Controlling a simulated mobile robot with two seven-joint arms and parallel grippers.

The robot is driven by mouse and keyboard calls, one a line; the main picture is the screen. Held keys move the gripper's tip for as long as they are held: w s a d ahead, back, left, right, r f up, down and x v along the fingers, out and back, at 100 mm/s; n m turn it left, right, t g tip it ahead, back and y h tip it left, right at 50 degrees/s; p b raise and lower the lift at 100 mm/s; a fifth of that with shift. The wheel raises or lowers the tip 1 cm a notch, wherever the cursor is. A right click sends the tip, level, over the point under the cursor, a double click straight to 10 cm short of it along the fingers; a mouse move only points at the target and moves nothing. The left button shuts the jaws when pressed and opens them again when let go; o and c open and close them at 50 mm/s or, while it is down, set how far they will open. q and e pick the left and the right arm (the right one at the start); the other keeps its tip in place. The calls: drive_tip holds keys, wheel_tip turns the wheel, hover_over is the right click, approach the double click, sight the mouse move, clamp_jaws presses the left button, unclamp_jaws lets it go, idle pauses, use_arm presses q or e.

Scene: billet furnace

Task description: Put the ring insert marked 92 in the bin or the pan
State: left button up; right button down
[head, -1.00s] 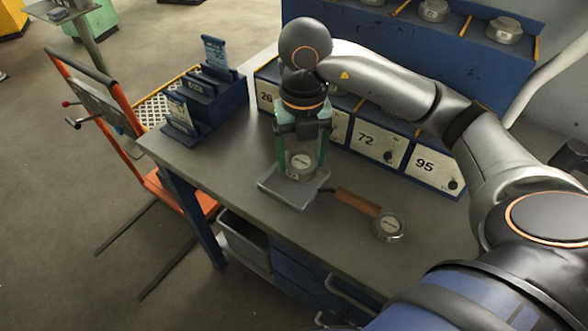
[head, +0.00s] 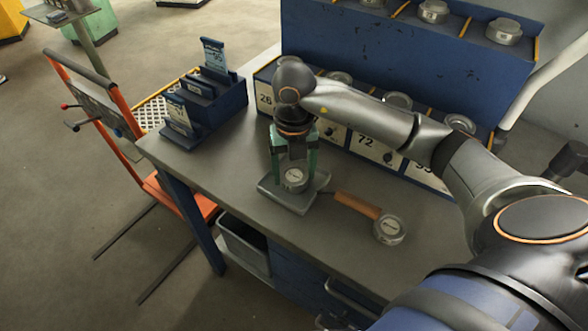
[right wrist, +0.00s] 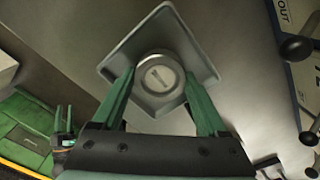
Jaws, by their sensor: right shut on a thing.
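My right gripper (head: 294,172) points down with its green fingers shut on a round metal ring insert (head: 294,180). The insert also shows between the fingertips in the right wrist view (right wrist: 160,76); its mark is too small to read. Right below is a shallow grey square pan (head: 287,203) on the bench. In the right wrist view the pan (right wrist: 150,30) lies behind the insert; I cannot tell whether they touch. A second ring insert (head: 390,229) lies right of the pan, near a wooden handle (head: 357,205).
A blue rack (head: 390,60) with numbered compartments and several inserts stands along the bench's back. A blue card holder (head: 215,100) stands at the left. A grey bin (head: 243,245) sits under the bench top.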

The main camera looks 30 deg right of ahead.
sight(294, 174)
unclamp_jaws()
drive_tip(key=shift+f, duration=0.1)
drive_tip(key=shift+r, duration=0.3)
wheel_tip(294, 174, up, 12)
drive_tip(key=p, duration=0.1)
drive_tip(key=shift+f+p, duration=0.15)
drive_tip(key=shift+p, duration=0.15)
